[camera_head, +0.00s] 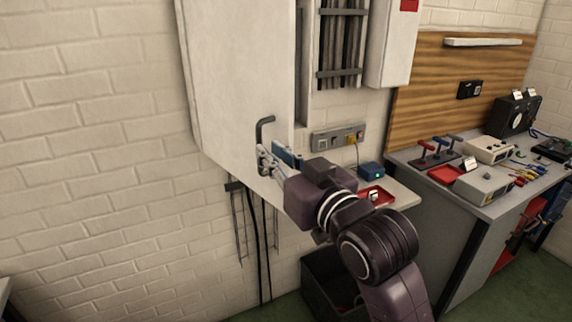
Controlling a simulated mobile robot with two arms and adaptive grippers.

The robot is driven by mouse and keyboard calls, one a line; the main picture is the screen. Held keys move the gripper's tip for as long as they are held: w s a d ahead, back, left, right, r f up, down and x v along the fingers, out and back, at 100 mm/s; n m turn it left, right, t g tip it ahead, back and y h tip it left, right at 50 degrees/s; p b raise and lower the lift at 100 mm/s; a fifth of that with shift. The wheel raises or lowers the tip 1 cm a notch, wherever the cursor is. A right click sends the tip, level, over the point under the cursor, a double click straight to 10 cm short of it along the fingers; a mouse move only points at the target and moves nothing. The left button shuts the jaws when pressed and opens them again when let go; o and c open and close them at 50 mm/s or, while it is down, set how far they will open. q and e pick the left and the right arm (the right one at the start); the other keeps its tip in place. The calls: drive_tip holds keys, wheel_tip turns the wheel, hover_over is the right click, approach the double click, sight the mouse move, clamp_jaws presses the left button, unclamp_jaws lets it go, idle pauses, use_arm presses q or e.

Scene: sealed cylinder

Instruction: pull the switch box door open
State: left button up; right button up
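The switch box door (235,70) is a large pale grey panel on the brick wall, at the upper left of the head view. A dark bent handle (263,130) sits near its lower right part. My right gripper (275,157) is at the handle's lower end, coming from the lower right. Its fingers look apart, with one finger overlapping the lower end of the handle and the bluish pad of the other to the right. Whether they touch the handle I cannot tell. My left gripper is not in view.
A smaller grey box (391,45) and a cable channel (341,45) are right of the door. A socket strip (338,138) and a small shelf (404,194) are beyond my gripper. A cluttered workbench (440,232) stands at right, a dark bin (322,280) below. The wall at left is clear.

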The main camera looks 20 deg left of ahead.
drive_tip(key=shift+v, duration=2.7)
drive_tip(key=shift+c, duration=0.6)
